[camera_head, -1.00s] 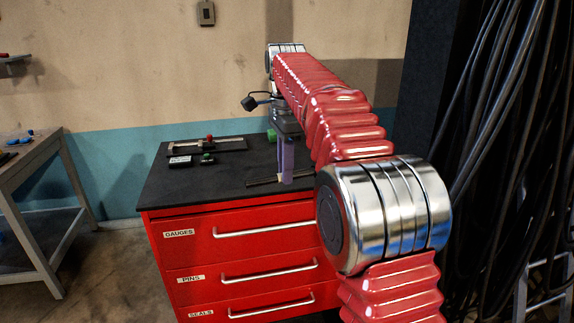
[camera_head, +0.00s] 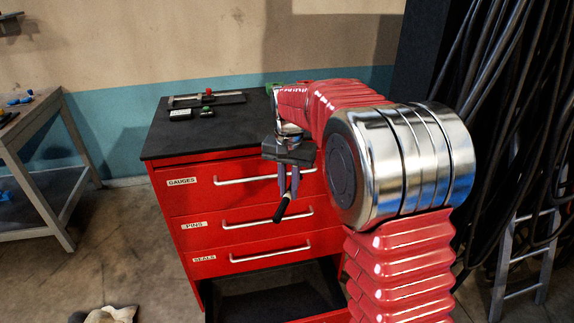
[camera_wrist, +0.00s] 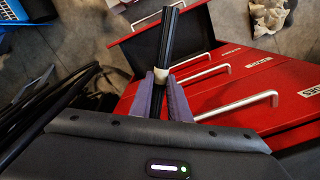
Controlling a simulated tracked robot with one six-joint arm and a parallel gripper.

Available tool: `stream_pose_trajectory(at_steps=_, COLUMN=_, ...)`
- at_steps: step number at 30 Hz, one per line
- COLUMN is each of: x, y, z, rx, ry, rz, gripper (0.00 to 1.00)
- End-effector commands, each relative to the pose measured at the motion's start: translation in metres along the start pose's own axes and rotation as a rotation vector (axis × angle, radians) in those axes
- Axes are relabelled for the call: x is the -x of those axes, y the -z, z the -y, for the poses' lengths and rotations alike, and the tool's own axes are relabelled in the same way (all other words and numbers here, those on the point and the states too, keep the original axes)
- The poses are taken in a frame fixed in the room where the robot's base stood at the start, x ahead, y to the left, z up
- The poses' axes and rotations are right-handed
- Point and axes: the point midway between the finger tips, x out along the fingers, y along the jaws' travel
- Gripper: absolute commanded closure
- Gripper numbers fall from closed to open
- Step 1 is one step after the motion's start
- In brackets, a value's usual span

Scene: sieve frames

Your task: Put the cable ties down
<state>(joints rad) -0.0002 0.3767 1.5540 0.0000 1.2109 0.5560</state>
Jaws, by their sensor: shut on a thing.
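The cable ties (camera_head: 282,213) are a thin black bundle. In the wrist view the bundle (camera_wrist: 174,35) has a cream band around it and points away from my gripper. My gripper (camera_head: 287,195) has purple fingers and is shut on the bundle, holding it in front of the red drawer cabinet's face, below the level of its top. In the wrist view the fingers of my gripper (camera_wrist: 169,95) close around the bundle's near part, which they partly hide.
The red cabinet (camera_head: 190,208) has drawers labelled GAUGES, PINS and SEALS; a lower drawer (camera_head: 225,308) stands open with a dark inside. A caliper-like tool (camera_head: 218,98) and small items lie on its black top (camera_head: 190,145). Black cables hang at right; a crumpled cloth-like thing (camera_head: 110,314) lies on the floor.

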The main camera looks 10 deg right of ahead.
Motion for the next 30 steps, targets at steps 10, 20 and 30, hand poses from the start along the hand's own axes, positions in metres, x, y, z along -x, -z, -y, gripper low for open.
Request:
stream_pose_trajectory(at_steps=10, x=-0.083, y=-0.017, z=-0.012, rx=0.428, ry=-0.001, rz=0.004, gripper=1.00)
stream_pose_trajectory(at_steps=20, x=-0.104, y=-0.021, z=-0.015, rx=0.558, ry=0.000, rz=0.000, gripper=1.00)
stream_pose_trajectory(at_steps=30, x=-0.104, y=-0.020, z=-0.015, rx=0.555, ry=0.000, rz=0.000, gripper=1.00)
